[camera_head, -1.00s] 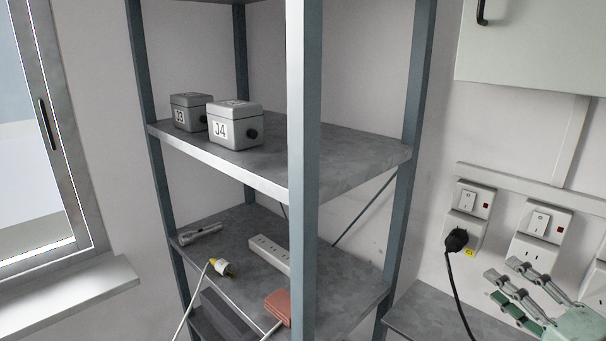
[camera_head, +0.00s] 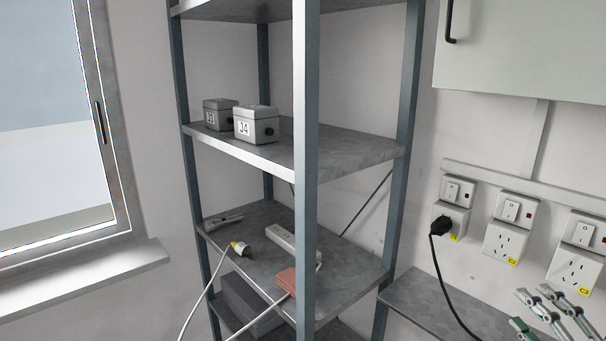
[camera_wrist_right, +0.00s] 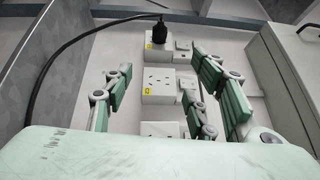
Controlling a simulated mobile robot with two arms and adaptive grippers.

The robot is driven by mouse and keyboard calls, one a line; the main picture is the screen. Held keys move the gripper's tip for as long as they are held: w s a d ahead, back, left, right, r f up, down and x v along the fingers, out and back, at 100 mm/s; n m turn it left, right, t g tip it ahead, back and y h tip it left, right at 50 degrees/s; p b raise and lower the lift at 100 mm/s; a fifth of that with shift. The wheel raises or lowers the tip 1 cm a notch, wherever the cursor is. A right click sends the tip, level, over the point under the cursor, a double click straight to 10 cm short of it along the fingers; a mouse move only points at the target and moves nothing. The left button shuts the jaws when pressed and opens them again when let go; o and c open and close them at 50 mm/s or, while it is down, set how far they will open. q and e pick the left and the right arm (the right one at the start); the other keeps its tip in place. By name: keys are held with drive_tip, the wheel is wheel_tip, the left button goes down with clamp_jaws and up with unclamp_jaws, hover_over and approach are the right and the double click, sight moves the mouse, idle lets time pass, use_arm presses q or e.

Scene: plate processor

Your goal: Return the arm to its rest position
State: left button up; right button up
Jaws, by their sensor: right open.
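My right gripper (camera_head: 540,312) shows at the lower right of the head view, below the wall sockets. Its fingers are spread apart and nothing is between them. The right wrist view also shows its fingers (camera_wrist_right: 165,95) open, with the sockets on the wall beyond them. The gripper appears apart from the wall. My left gripper is not in the head view.
Wall sockets (camera_head: 507,240) line the right wall; a black plug (camera_head: 441,226) sits in the leftmost one. A metal shelf (camera_head: 350,155) holds boxes marked J3 and J4 (camera_head: 256,126). A low ledge (camera_head: 450,305) lies beneath the sockets. A cabinet (camera_head: 520,50) hangs above.

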drive_tip(key=s+a+f+m+g+h, duration=0.1)
drive_tip(key=s+f+m+g+h, duration=0.2)
drive_tip(key=f+m, duration=0.65)
drive_tip(key=s+a+f+m+g+h, duration=0.2)
drive_tip(key=s+f+m+h, duration=0.15)
drive_tip(key=m, duration=1.15)
drive_tip(key=s+a+f+m+g+h, duration=0.1)
drive_tip(key=s+f+m+g+h, duration=0.2)
drive_tip(key=f+m, duration=0.65)
drive_tip(key=s+a+f+m+g+y, duration=0.3)
drive_tip(key=s+a+m, duration=0.45)
drive_tip(key=m, duration=0.25)
drive_tip(key=s+a+f+m+g+y, duration=0.35)
drive_tip(key=s+a+m, duration=0.25)
drive_tip(key=a+m, duration=0.35)
wheel_tip(320, 180, down, 27)
drive_tip(key=s+g+b, duration=0.1)
drive_tip(key=g+b, duration=0.1)
drive_tip(key=b, duration=0.1)
drive_tip(key=s+d+f+b, duration=0.1)
drive_tip(key=s+f, duration=0.7)
drive_tip(key=f, duration=0.2)
drive_tip(key=s+d+f+b, duration=0.1)
drive_tip(key=s+d+f, duration=0.1)
drive_tip(key=s+f, duration=0.7)
drive_tip(key=shift+s+d+f+g+b, duration=0.2)
drive_tip(key=shift+d+f+g+b, duration=0.1)
drive_tip(key=shift+f+g, duration=0.25)
